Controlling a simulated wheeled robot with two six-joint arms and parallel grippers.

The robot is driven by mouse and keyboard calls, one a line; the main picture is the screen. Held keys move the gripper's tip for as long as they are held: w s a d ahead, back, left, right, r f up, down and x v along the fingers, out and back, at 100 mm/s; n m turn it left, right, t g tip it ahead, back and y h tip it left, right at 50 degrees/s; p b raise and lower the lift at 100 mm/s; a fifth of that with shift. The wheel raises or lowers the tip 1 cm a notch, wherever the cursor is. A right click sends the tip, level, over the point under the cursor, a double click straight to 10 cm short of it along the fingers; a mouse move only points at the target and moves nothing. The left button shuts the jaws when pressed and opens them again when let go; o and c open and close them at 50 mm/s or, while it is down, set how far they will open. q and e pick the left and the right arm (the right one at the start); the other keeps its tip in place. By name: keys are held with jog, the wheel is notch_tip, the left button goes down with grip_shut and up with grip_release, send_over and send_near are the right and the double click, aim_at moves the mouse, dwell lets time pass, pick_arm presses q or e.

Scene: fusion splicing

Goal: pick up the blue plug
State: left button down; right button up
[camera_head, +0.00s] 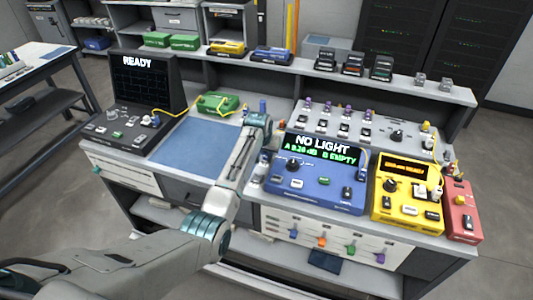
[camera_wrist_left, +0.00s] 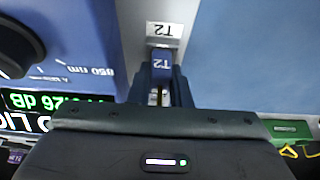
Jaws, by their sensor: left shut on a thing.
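The blue plug (camera_wrist_left: 162,66), marked T2, sits between the two dark fingers of my left gripper (camera_wrist_left: 161,90) in the left wrist view. The gripper is shut on it. A grey tag (camera_wrist_left: 165,31) marked T2 is just beyond the plug. I cannot tell whether the plug is still seated. In the head view my left gripper (camera_head: 264,150) is at the left side of the blue meter (camera_head: 315,185), and the plug cannot be made out there. My right gripper is not in view.
The meter's screen (camera_head: 322,147) reads NO LIGHT. A yellow device (camera_head: 407,206) and a red device (camera_head: 462,212) stand to its right. A black machine (camera_head: 136,100) reading READY is at the left. The blue mat (camera_head: 190,145) is bare. A green box (camera_head: 218,104) lies behind it.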

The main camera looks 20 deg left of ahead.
pick_arm(q)
jog(key=shift+r, duration=0.5)
notch_tip(320, 180, up, 3)
jog(key=shift+w+f+b, duration=0.1)
jog(key=shift+f+b, duration=0.1)
jog(key=shift+b, duration=0.65)
jog(key=s+a, duration=0.2)
jog(key=s, duration=0.2)
jog(key=s+a+b, duration=0.1)
jog(key=s+a, duration=0.2)
jog(key=s, duration=0.1)
jog(key=s+a+r+b, duration=0.1)
jog(key=s+a, duration=0.2)
jog(key=s, duration=0.1)
jog(key=shift+a, duration=0.25)
jog(key=shift+s+a+r, duration=0.2)
jog(key=shift+s+a, duration=0.15)
jog(key=shift+s, duration=0.3)
jog(key=c, duration=2)
grip_release()
grip_shut()
